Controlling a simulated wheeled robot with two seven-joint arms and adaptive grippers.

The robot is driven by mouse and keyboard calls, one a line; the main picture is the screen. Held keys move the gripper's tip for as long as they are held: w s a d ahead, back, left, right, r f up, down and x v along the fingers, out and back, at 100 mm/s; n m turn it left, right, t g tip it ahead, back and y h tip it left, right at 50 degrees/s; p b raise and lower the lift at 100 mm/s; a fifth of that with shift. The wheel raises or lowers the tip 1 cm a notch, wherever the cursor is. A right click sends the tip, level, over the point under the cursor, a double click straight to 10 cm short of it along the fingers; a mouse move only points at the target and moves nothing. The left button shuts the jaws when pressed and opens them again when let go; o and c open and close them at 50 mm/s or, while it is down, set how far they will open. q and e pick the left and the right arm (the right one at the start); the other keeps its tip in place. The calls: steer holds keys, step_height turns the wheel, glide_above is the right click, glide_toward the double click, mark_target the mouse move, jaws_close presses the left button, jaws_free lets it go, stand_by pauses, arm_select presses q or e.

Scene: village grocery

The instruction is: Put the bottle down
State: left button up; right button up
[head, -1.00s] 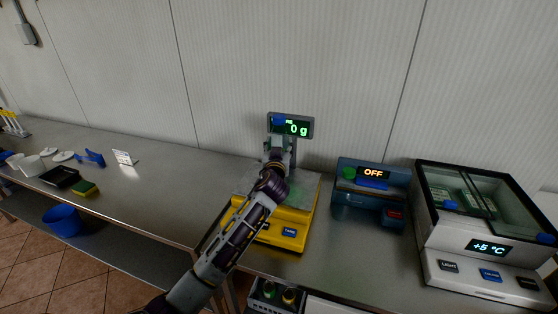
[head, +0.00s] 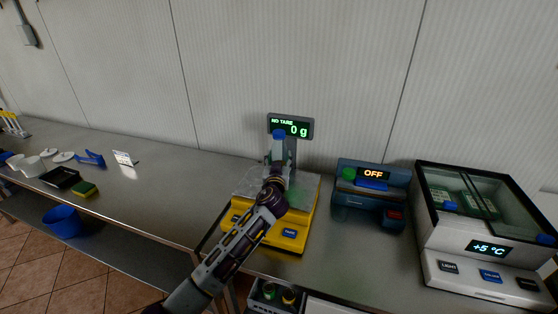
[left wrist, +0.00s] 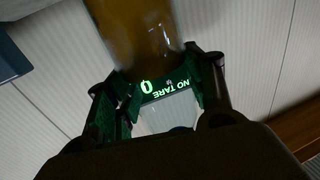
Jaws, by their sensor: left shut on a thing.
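The bottle shows its blue cap (head: 279,134) in the head view, just under the scale's display. Most of its body is hidden behind my left gripper (head: 277,163). In the left wrist view the amber bottle (left wrist: 138,28) fills the top, between my gripper's fingers (left wrist: 160,82). My left gripper is shut on the bottle and holds it upright over the yellow scale (head: 296,232). The scale's display (head: 290,126) reads "NO TARE" and 0 g. I cannot see the bottle's base. My right gripper is not in view.
Right of the scale stands a blue device (head: 370,190) reading OFF, then a glass-topped cooler (head: 478,258) at +5 °C. The counter (head: 165,190) left of the scale is clear up to a sponge (head: 84,189) and black tray (head: 58,177). The wall is close behind.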

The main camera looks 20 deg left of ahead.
arm_select(q)
steer(key=o, duration=1.3)
steer(key=shift+c, duration=0.2)
steer(key=shift+o, duration=0.3)
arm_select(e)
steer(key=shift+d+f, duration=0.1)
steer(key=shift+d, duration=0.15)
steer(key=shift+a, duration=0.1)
